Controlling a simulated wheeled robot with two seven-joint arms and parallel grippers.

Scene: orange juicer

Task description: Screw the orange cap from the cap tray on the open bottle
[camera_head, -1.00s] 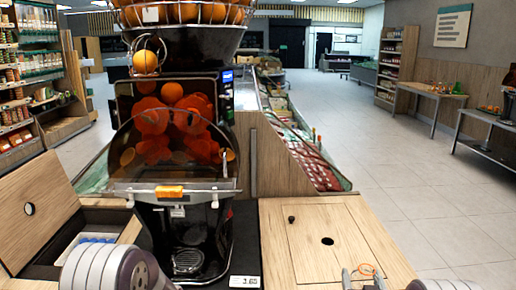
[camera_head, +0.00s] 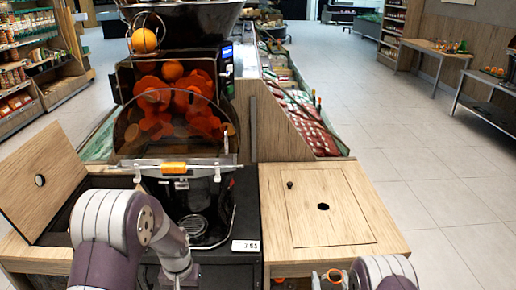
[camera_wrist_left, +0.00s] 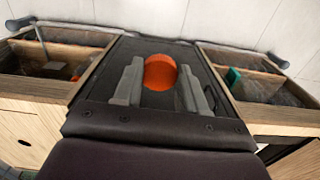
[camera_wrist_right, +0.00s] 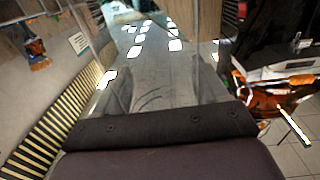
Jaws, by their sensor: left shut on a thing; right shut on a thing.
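In the left wrist view my left gripper (camera_wrist_left: 161,92) is shut on a round orange piece, which looks like the orange cap (camera_wrist_left: 160,73). In the head view the left arm reaches down in front of the juicer, and its fingers are out of frame. My right gripper (camera_head: 331,280) is low at the bottom edge of the head view, its fingers on both sides of an orange ring. It is shut on a clear, see-through thing, seemingly the open bottle (camera_wrist_right: 165,75), which fills the middle of the right wrist view. The bottle's body is hidden in the head view. I cannot make out the cap tray.
The juicer (camera_head: 175,110) stands at centre left with oranges inside. A wooden counter (camera_head: 370,205) with a dark hole is on the right, clear on top. A raised wooden lid (camera_head: 38,180) leans at the left. Open bins (camera_wrist_left: 265,85) show in the left wrist view.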

